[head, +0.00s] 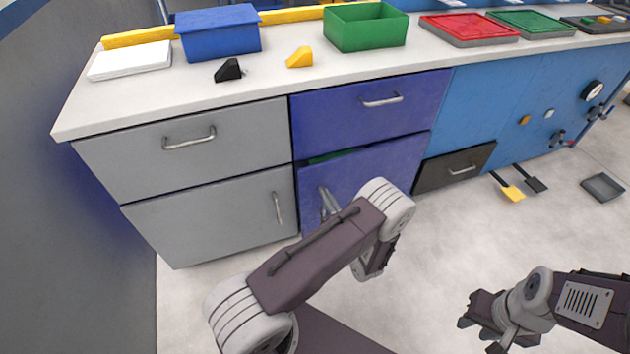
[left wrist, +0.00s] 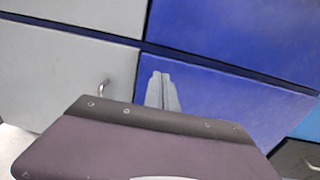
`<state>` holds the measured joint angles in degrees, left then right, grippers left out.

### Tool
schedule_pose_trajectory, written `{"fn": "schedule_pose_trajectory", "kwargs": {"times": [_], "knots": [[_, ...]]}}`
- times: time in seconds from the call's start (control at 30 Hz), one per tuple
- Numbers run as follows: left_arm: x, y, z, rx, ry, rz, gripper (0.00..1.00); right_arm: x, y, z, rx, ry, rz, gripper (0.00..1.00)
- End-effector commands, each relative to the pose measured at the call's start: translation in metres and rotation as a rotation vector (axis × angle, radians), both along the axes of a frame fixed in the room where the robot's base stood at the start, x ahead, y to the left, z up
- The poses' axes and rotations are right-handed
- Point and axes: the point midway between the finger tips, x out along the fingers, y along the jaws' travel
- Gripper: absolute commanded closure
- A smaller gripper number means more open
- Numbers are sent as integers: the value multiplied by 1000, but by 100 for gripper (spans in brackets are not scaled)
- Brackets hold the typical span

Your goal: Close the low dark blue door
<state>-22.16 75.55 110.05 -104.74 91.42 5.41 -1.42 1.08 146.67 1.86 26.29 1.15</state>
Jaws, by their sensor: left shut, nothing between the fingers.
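The low dark blue door (head: 385,172) is in the lower row of the counter, under a dark blue drawer (head: 365,108). It stands slightly ajar, with a dark gap and a bit of green showing along its top edge. My left gripper (head: 328,202) is shut and empty in front of the door's left part. In the left wrist view the shut fingers (left wrist: 162,92) point at the door's face (left wrist: 225,108); I cannot tell whether they touch it.
Grey drawer (head: 190,155) and grey door (head: 220,215) are left of the blue door. A low black drawer (head: 453,168) is to its right. Blue (head: 218,35) and green (head: 366,28) bins stand on the counter. A dark tray (head: 603,187) lies on the otherwise mostly clear floor.

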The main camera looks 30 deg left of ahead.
Motion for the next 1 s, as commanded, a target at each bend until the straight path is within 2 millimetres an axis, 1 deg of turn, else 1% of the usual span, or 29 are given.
{"fn": "schedule_pose_trajectory", "kwargs": {"times": [0.03,0.2,0.4,0.57,0.87,0.93,1.0], "knots": [[6,10,-4,-1,-3,6,100,0,0,-9,0,0,0,66],[28,39,-4,0,-3,6,100,0,0,-22,0,0,0,66],[46,61,-3,0,-4,3,100,0,0,-35,0,0,0,66],[51,68,-1,-1,-1,1,100,0,0,-37,0,0,0,66],[52,69,0,0,0,0,100,0,0,-37,0,0,0,66],[55,74,0,-1,-2,2,100,0,0,-37,0,0,0,66],[62,84,-1,-2,-2,5,100,0,0,-38,0,0,0,66]]}}
